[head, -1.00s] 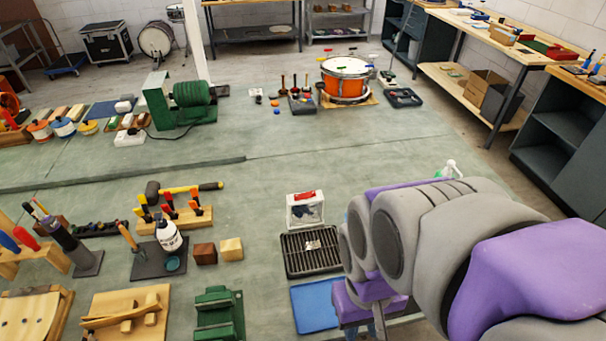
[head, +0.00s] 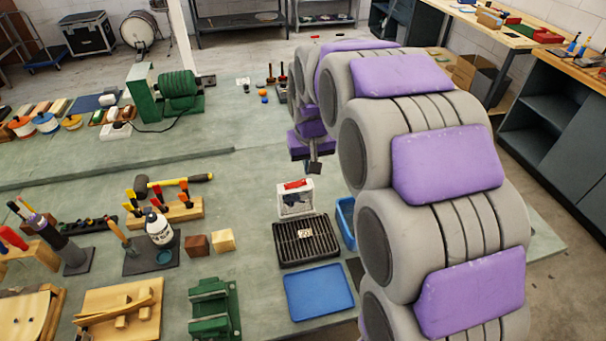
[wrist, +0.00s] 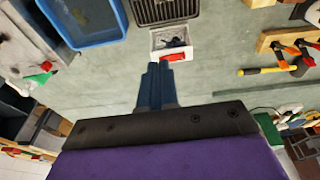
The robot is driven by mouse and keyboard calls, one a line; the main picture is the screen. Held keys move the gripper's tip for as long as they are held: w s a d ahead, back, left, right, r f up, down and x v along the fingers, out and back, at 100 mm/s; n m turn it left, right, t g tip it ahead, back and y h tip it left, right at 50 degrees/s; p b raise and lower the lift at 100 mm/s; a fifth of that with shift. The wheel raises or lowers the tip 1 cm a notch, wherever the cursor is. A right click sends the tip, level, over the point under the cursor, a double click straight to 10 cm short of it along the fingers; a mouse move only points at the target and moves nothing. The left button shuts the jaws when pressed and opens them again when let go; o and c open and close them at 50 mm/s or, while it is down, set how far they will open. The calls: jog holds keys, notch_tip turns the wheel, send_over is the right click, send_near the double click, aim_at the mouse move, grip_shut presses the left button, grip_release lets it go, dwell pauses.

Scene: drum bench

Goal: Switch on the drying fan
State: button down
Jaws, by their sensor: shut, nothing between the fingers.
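A small white box (head: 295,203) with a red part (head: 295,185) on top stands behind the black grate; I cannot tell for sure that it is the drying fan or its switch. In the wrist view the white box (wrist: 156,37) has a dark inside, and its red part (wrist: 173,57) lies just beyond my fingertips. My gripper (head: 314,168) is shut and empty, pointing down, a little behind and right of the box in the head view. In the wrist view my gripper (wrist: 157,68) overlaps the box's edge; the height gap is unclear.
A black grate (head: 306,259) and blue tray (head: 319,292) lie in front of the box. A blue bin (head: 346,222) stands to the right, partly hidden by my arm. A hammer (head: 180,183) and wooden blocks (head: 197,245) are to the left. The mat left of the box is clear.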

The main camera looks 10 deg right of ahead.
jog(key=w+f+t, duration=0.1)
jog(key=w, duration=0.7)
jog(key=shift+w+d+f, duration=0.2)
jog(key=shift+w+f, duration=0.05)
jog(key=shift+w, duration=0.15)
jog(key=shift+f, duration=0.1)
